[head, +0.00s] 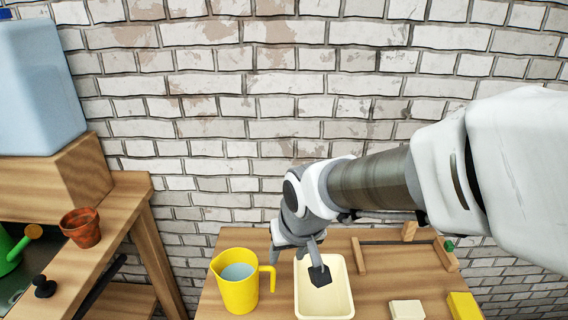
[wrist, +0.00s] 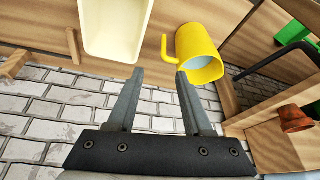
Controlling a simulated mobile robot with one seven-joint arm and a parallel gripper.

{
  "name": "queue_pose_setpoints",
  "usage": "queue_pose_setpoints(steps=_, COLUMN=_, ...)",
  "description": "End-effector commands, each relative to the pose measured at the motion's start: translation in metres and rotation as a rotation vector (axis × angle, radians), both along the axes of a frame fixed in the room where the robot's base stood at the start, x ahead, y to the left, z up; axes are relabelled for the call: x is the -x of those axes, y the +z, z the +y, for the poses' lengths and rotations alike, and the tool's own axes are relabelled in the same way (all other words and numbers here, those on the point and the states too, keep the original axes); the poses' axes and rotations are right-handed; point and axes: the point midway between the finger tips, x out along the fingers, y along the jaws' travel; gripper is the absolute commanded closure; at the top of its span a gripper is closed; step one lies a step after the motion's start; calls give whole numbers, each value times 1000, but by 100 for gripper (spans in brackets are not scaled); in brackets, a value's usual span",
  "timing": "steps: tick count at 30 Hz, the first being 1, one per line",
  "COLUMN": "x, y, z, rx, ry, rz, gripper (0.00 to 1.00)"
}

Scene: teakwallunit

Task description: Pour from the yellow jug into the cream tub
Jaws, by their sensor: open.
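The yellow jug (head: 238,292) stands upright on the wooden table, its handle on its right side. Pale bluish contents show inside it. The cream tub (head: 340,300) sits right of the jug, looks empty, and is partly hidden by my gripper. My gripper (head: 301,262) is open and empty, above the table near the jug's handle and the tub's back edge. In the wrist view, the fingers of my gripper (wrist: 160,73) point toward the gap between the tub (wrist: 115,25) and the jug (wrist: 200,52). The handle lies just beyond the right fingertip; contact cannot be told.
A wooden frame with a dark bar (head: 400,242) stands behind and right of the tub. A cream block (head: 407,310) and a yellow block (head: 464,306) lie at the front right. A terracotta pot (head: 81,227) stands on a bench at left. A brick wall (head: 240,120) closes the back.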

Motion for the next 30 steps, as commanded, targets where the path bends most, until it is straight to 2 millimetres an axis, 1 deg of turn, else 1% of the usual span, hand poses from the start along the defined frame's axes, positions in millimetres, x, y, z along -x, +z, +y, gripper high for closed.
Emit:
queue_pose_setpoints(steps=1, x=-1, y=-10, z=6, rx=2, ry=9, rz=2, gripper=49)
queue_pose_setpoints(steps=5, x=-4, y=-22, z=13, rx=4, ry=18, rz=5, gripper=49)
queue_pose_setpoints(steps=8, x=-10, y=-38, z=16, rx=6, ry=19, rz=7, gripper=49)
queue_pose_setpoints(steps=15, x=-28, y=-87, z=24, rx=6, ry=18, rz=6, gripper=49)
queue_pose_setpoints(steps=19, x=-37, y=-111, z=28, rx=6, ry=17, rz=6, gripper=49)
queue_pose_setpoints(steps=22, x=-42, y=-122, z=30, rx=4, ry=17, rz=4, gripper=49)
queue_pose_setpoints(steps=30, x=-47, y=-135, z=32, rx=4, ry=17, rz=4, gripper=49)
